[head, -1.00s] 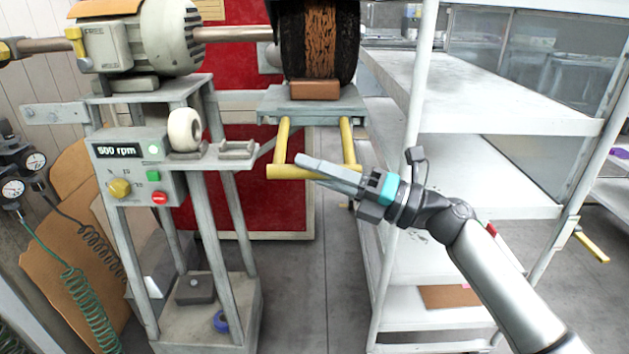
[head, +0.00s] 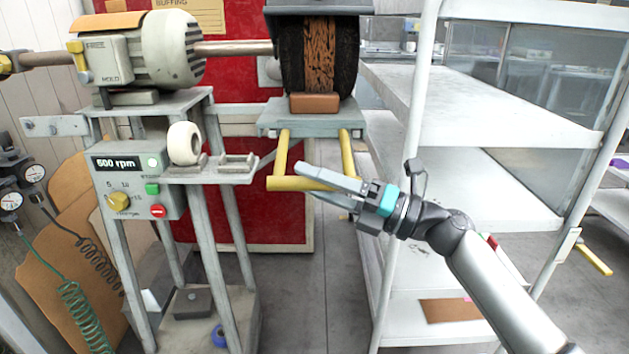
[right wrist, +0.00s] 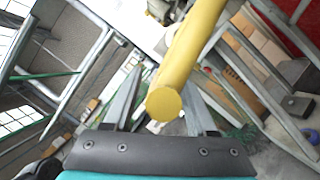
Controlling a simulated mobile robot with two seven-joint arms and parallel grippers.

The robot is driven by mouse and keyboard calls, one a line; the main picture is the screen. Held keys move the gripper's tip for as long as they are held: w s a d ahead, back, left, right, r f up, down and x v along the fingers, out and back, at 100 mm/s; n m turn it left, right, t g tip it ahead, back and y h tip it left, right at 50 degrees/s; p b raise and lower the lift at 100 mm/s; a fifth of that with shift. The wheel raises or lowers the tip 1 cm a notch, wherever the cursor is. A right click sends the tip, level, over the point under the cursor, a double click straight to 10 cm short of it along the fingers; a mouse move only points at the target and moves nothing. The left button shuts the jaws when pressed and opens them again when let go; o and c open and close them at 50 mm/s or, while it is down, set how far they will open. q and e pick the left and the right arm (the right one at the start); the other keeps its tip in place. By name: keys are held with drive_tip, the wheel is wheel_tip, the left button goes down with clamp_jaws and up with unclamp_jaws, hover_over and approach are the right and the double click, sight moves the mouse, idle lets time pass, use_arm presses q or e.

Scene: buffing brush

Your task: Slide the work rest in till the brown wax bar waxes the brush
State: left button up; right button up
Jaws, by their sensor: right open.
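The round brush (head: 318,58) is dark with a brown middle band, on the machine's shaft. The brown wax bar (head: 315,103) lies on the grey work rest (head: 312,119), just under the brush; I cannot tell whether they touch. A yellow U-shaped handle (head: 290,184) hangs from the rest toward me. In the right wrist view the yellow bar's end (right wrist: 165,104) lies between the two fingers (right wrist: 160,95). My left gripper is out of view.
A control box (head: 134,182) reading 500 rpm and a small white wheel (head: 184,143) are on the stand at left. A white shelf rack (head: 450,115) stands close on the right, near my right arm. Grey floor shows between them.

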drive_tip(key=shift+d, duration=0.1)
drive_tip(key=shift+s+d+f, duration=0.1)
drive_tip(key=shift+s+d, duration=0.05)
drive_tip(key=shift+d, duration=0.2)
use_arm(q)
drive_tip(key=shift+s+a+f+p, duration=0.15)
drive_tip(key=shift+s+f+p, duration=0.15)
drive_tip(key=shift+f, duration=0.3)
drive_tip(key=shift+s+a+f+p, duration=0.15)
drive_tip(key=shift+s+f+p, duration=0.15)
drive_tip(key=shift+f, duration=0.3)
use_arm(e)
drive_tip(key=v, duration=1.4)
drive_tip(key=shift+f, duration=0.15)
